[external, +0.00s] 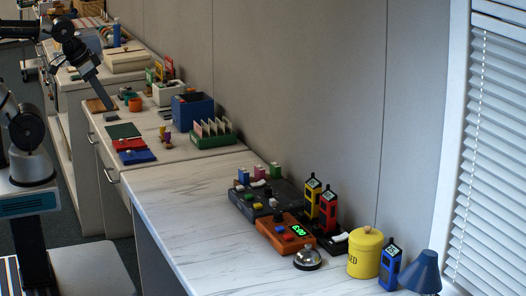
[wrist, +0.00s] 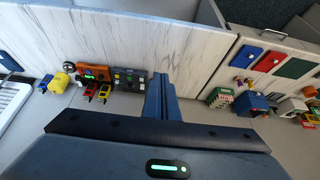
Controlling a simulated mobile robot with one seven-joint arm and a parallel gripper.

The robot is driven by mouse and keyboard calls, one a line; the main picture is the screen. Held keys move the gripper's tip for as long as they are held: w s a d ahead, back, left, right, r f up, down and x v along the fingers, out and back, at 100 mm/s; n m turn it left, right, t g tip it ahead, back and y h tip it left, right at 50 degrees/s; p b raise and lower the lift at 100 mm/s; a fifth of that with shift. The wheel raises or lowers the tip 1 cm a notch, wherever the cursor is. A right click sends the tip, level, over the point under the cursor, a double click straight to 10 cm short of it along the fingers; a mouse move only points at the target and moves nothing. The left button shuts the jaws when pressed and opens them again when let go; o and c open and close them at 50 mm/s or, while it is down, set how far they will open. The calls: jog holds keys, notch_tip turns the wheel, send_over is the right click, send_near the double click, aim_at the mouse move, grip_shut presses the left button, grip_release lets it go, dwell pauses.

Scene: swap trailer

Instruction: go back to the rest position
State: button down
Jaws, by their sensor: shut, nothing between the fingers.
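My gripper (external: 109,115) hangs at the end of my dark arm, at the upper left of the external view. It appears over or in front of the counter's left part; its exact height above the top is hard to tell. In the wrist view my gripper (wrist: 161,78) shows as two blue fingers pressed together, with nothing between them. Nothing touches them there.
A brown board (external: 101,104), orange cup (external: 135,105), blue bin (external: 193,111) and green card rack (external: 212,134) stand on the farther counter.

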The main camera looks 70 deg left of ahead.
notch_tip(320, 180, up, 14)
jog(key=p, duration=1.2)
